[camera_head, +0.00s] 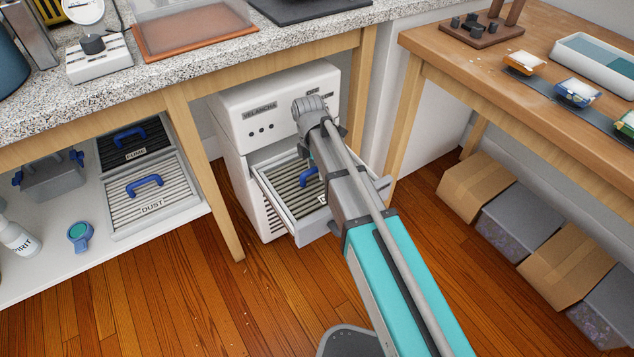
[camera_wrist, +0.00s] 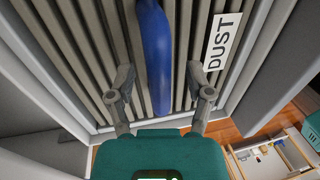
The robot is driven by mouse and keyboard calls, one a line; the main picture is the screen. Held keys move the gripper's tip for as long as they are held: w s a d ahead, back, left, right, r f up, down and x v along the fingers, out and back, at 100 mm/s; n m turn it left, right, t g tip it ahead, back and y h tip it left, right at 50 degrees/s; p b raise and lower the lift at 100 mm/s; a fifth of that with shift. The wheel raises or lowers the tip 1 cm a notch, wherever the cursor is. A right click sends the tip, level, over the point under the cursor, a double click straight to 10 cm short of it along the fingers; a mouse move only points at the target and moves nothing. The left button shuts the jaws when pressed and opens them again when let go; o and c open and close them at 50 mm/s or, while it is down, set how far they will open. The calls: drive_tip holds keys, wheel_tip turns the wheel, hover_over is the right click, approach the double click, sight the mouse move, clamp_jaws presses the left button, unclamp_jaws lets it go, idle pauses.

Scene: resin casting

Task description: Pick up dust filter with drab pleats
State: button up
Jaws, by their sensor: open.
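The dust filter with drab pleats (camera_head: 290,183) lies in the open drawer (camera_head: 318,228) of the white cabinet. Its blue handle (camera_head: 308,174) shows partly beside my arm. In the wrist view the filter's grey-brown pleats (camera_wrist: 92,55) fill the upper part, with the blue handle (camera_wrist: 158,60) and a white DUST label (camera_wrist: 223,45). My gripper (camera_wrist: 159,74) is open and empty, its fingertips to either side of the handle in the picture. I cannot tell how far above the handle they are. In the head view my arm hides the gripper.
A second DUST filter (camera_head: 158,195) with pale pleats and a FUME filter (camera_head: 133,137) with dark pleats stand on the left shelf. The white cabinet (camera_head: 262,110) sits under the granite-topped counter (camera_head: 215,62). Boxes (camera_head: 565,262) line the floor at right.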

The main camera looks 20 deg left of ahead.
idle(0.4)
clamp_jaws()
